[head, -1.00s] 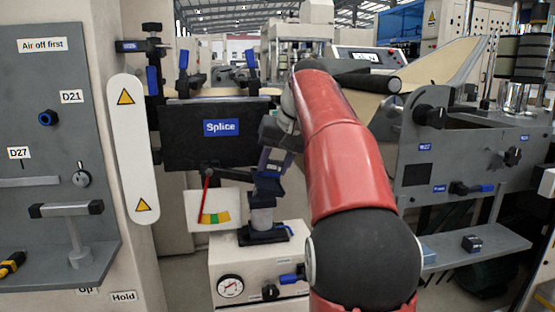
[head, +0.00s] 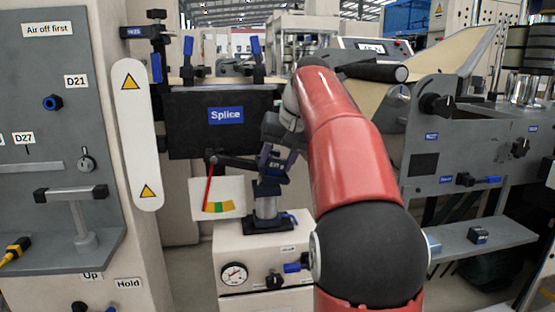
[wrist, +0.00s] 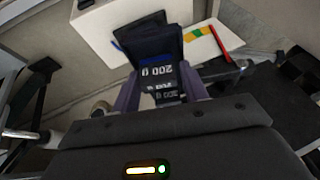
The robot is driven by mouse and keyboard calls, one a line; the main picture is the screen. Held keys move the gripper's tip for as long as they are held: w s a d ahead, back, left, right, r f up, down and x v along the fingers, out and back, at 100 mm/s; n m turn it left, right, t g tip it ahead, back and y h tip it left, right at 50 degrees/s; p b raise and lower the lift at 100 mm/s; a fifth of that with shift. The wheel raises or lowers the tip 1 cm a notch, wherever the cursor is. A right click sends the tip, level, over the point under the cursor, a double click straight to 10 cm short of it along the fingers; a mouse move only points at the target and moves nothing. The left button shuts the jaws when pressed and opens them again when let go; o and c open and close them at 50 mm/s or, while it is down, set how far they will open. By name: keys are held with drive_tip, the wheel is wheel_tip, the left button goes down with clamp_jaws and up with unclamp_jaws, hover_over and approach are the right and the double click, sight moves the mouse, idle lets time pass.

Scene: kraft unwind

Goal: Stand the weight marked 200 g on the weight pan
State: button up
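The weight marked 200 g (wrist: 157,71) is a dark block with a white-on-blue label, upside down in the wrist view. My gripper (wrist: 158,78) has its two purple fingers on either side of this block and appears shut on it. In the head view my gripper (head: 276,160) is just right of the black lever arm, with the dark weight (head: 268,187) below the fingers. The weight is above or in front of a silver post (head: 266,207) on a black base. The weight pan cannot be made out clearly; contact with the weight cannot be told.
A dial card (head: 226,204) with a red needle is left of the post. The cream cabinet (head: 238,248) carries the post and a gauge. The black Splice panel (head: 188,135) stands behind. A grey machine (head: 418,140) is on the right.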

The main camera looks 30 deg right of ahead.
drive_tip(key=shift+s+d+r, duration=0.1)
drive_tip(key=shift+r, duration=0.4)
drive_tip(key=a+p+v, duration=0.1)
drive_tip(key=p+v, duration=0.1)
drive_tip(key=v, duration=0.5)
drive_tip(key=s+a+f, duration=0.4)
drive_tip(key=s+a, duration=0.2)
drive_tip(key=s+a+f+n, duration=0.2)
drive_tip(key=s+a+f, duration=0.2)
drive_tip(key=s+f, duration=0.4)
drive_tip(key=s+a+f+n+h, duration=0.1)
drive_tip(key=s+a+f, duration=0.3)
drive_tip(key=s+f, duration=0.5)
wheel_tip(320, 180, down, 6)
drive_tip(key=shift+s+a+r+n, duration=0.25)
drive_tip(key=shift+s+a+n, duration=0.05)
drive_tip(key=shift+a+n, duration=0.1)
